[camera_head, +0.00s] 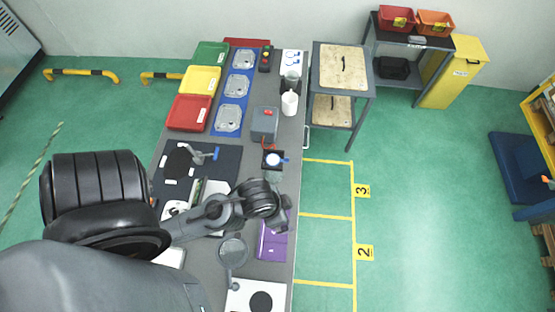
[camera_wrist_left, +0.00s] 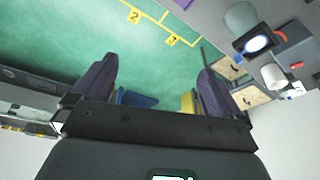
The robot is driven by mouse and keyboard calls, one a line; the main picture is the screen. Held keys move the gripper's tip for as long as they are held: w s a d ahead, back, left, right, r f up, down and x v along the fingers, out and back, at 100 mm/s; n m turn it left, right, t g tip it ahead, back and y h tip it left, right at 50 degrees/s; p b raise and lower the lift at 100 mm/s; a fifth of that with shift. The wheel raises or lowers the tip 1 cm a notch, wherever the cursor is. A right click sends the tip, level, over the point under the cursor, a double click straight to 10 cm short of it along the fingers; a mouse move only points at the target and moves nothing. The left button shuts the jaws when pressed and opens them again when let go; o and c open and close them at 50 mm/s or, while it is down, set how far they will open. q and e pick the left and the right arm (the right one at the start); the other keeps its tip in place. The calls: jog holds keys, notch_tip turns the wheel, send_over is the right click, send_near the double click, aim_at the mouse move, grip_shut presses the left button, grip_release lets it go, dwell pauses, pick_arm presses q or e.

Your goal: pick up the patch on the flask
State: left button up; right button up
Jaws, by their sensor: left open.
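My left gripper (camera_wrist_left: 155,85) is open and empty, with its two dark fingers wide apart in the left wrist view. In the head view my left gripper (camera_head: 285,212) hangs over the right side of the bench, its fingers hard to make out. I cannot tell for sure which thing is the flask or the patch. A pale cylinder (camera_wrist_left: 241,18) stands beside a black square with a bright round disc (camera_wrist_left: 257,44). That black square (camera_head: 265,160) shows behind my gripper in the head view. A white mug-like vessel (camera_head: 290,103) stands farther back.
The grey bench (camera_head: 240,145) holds red, yellow and green trays, castings on a blue strip (camera_head: 218,132), and a grey box (camera_head: 265,123). A purple case (camera_head: 270,245) and a round grey magnifier-like thing (camera_head: 232,250) lie near my gripper. Green floor right of the bench is open.

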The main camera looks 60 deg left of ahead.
pick_arm(q)
jog(key=shift+d, duration=0.25)
jog(key=c, duration=1.1)
jog(key=shift+c, duration=0.4)
jog(key=shift+s+a, duration=0.1)
